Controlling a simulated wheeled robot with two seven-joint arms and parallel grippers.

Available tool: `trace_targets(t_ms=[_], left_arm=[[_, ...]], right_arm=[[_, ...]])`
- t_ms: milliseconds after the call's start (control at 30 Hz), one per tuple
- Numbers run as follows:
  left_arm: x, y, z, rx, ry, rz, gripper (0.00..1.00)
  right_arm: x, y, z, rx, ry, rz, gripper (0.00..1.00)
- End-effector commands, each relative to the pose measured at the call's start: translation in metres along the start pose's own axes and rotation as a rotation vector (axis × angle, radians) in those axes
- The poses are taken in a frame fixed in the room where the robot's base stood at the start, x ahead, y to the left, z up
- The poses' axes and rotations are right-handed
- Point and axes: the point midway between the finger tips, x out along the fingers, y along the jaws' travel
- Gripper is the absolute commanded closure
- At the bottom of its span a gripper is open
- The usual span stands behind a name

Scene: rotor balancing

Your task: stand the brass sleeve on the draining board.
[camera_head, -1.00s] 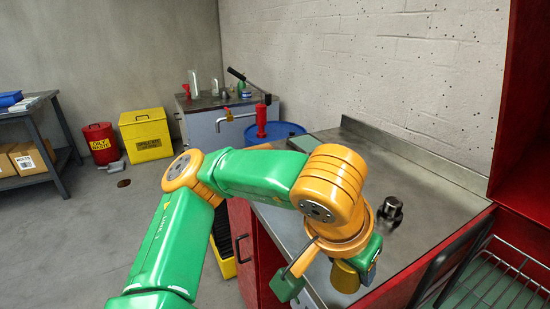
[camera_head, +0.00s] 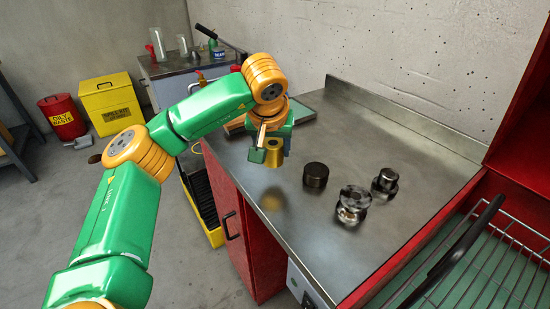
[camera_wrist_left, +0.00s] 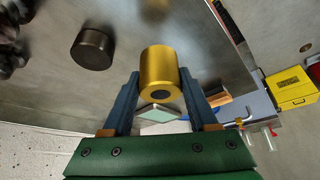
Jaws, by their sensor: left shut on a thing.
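My left gripper (camera_head: 274,150) is shut on the brass sleeve (camera_head: 274,153), a gold cylinder. In the left wrist view the sleeve (camera_wrist_left: 160,72) sits between the two blue fingers (camera_wrist_left: 160,92), with a dark hole in its visible end. In the head view it hangs roughly upright above the steel worktop (camera_head: 290,245), with a yellowish reflection below it. A wire rack over a green surface (camera_head: 500,265) lies at the right. I cannot tell for certain which surface is the draining board. My right gripper is not in view.
A dark cylinder (camera_head: 316,175) and two shiny metal parts (camera_head: 353,205) (camera_head: 385,181) stand on the worktop, right of the sleeve. A green tray (camera_head: 310,102) lies at its far end. A raised steel edge (camera_head: 400,120) runs along the back. The front left of the worktop is clear.

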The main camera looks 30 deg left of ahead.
Motion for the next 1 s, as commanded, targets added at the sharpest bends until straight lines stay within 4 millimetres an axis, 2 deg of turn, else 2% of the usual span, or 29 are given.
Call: trace_targets(t_ms=[167,300,667,700,800,1000], left_arm=[[0.027,-0.004,-0.006,-0.001,-0.001,-0.001,1.0],[0.048,-0.004,0.006,0.002,0.0,0.001,1.0],[0.055,-0.003,0.01,0.0,0.002,0.003,1.0],[0.056,-0.003,0.011,0.001,0.001,0.002,0.38],[0.055,-0.003,0.01,0.001,0.001,0.002,0.11],[0.055,-0.003,0.01,0.0,0.001,0.002,0.11]], right_arm=[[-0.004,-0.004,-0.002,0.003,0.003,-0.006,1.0],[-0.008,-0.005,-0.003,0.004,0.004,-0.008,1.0],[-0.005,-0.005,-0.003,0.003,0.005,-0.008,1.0],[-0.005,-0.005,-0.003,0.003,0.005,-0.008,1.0],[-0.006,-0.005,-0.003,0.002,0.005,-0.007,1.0],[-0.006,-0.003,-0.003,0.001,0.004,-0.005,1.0]])
